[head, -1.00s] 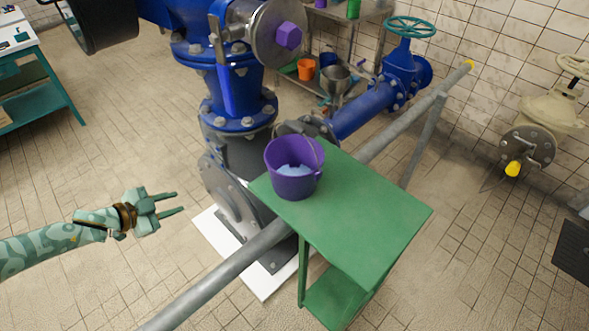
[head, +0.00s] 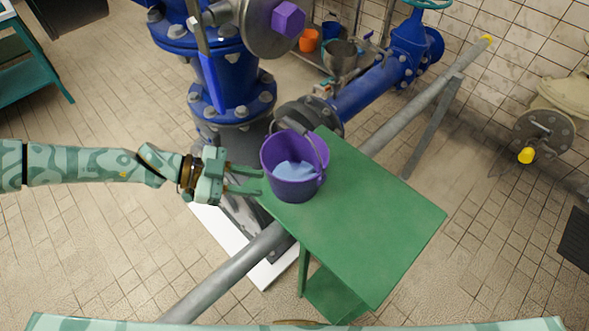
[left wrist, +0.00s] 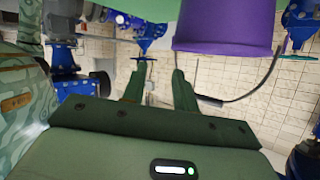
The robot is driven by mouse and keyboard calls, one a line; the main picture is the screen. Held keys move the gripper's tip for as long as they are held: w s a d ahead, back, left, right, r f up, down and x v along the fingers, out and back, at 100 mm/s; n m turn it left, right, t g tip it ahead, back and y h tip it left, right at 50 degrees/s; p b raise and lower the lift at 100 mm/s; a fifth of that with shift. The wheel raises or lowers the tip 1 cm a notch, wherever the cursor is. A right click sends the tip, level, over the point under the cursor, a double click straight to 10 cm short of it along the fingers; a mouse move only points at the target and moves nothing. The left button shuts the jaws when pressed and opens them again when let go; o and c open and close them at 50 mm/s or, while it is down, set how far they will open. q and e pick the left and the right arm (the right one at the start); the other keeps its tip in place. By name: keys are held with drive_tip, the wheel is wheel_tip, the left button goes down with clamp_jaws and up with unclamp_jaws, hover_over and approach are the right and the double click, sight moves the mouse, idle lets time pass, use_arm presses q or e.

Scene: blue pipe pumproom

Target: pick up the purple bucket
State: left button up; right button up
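In the left wrist view the bucket (left wrist: 225,28) shows at the top, beyond and right of the two spread fingers (left wrist: 158,85). I cannot tell from these views whether a finger touches it. My right gripper is not in view.
A grey rail pipe (head: 235,275) runs beside and behind the table. A large blue valve and pipe assembly (head: 225,85) stands behind the bucket. An orange bucket (head: 308,40) sits on a back shelf. The table's right part is bare.

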sight(288, 183)
use_arm(q)
drive_tip(key=w+d+f, duration=0.1)
drive_tip(key=d, duration=0.1)
drive_tip(key=w+d+f+b, duration=0.1)
drive_tip(key=d, duration=0.2)
drive_tip(key=d+f, duration=0.1)
drive_tip(key=d, duration=0.1)
drive_tip(key=shift+w+d+f, duration=0.3)
drive_tip(key=shift+w+f, duration=0.05)
drive_tip(key=shift+w, duration=0.05)
drive_tip(key=shift+w+d, duration=0.1)
drive_tip(key=shift+d, duration=0.1)
drive_tip(key=shift+a, duration=0.1)
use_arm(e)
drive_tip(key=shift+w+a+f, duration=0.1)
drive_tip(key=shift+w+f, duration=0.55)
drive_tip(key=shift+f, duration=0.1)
use_arm(q)
clamp_jaws()
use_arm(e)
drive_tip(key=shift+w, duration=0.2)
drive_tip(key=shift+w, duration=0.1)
